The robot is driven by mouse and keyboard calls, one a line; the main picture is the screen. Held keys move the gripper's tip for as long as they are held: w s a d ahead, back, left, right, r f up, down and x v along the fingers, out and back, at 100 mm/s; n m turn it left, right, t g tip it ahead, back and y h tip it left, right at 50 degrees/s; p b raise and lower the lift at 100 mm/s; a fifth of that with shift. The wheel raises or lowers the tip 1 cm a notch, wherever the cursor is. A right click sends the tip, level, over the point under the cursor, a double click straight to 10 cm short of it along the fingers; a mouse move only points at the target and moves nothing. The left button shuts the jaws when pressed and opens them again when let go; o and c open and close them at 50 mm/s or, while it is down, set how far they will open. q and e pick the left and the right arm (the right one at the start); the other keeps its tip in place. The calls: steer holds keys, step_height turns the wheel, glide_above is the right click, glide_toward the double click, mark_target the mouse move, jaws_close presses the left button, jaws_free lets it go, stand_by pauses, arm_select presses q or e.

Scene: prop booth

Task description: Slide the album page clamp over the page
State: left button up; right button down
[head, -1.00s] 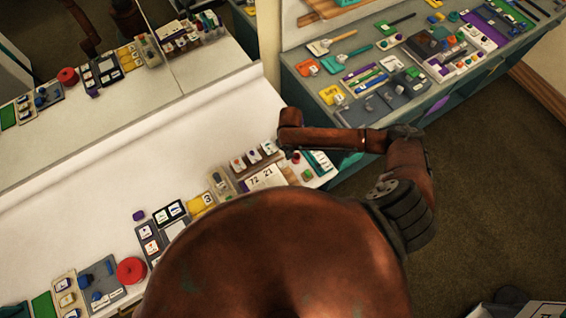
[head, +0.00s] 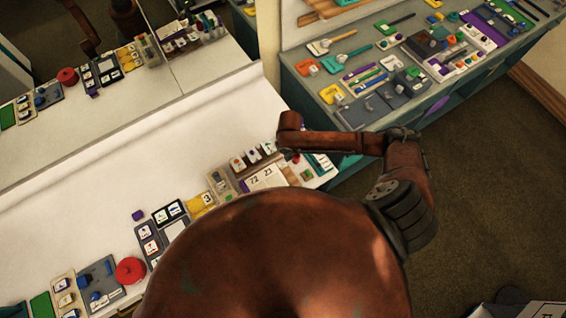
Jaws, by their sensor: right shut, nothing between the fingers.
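A dark album-like board (head: 147,236) with small framed cards and a pale page (head: 174,231) lies on the white counter, left of my right arm's large shoulder link. A small purple piece (head: 138,215) lies by its upper left side; I cannot tell whether it is the album page clamp. My right gripper (head: 292,157) is small and partly hidden under the end of my forearm, above the counter's right end near a row of small bottles. It is shut and empty, apart from the board. My left gripper is not in view.
On the counter are a red round object (head: 130,270), a yellow numbered block (head: 201,203) and a number card (head: 266,177). A mirror behind repeats them. A grey-green side table (head: 312,92) holds many tools. The counter's back strip is clear.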

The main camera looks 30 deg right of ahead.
steer(key=shift+s+f, duration=0.5)
steer(key=shift+f, duration=0.05)
steer(key=shift+s+a, duration=0.1)
steer(key=shift+a, duration=0.55)
steer(key=shift+p, duration=0.3)
steer(key=shift+w+d+r+p, duration=0.15)
steer(key=shift+w+r+p, duration=0.1)
steer(key=shift+r+p, duration=0.65)
steer(key=shift+w+r+p, duration=0.2)
steer(key=shift+r+p, duration=0.9)
steer(key=shift+p, duration=0.2)
steer(key=shift+r+p, duration=1.25)
steer(key=shift+p, duration=0.15)
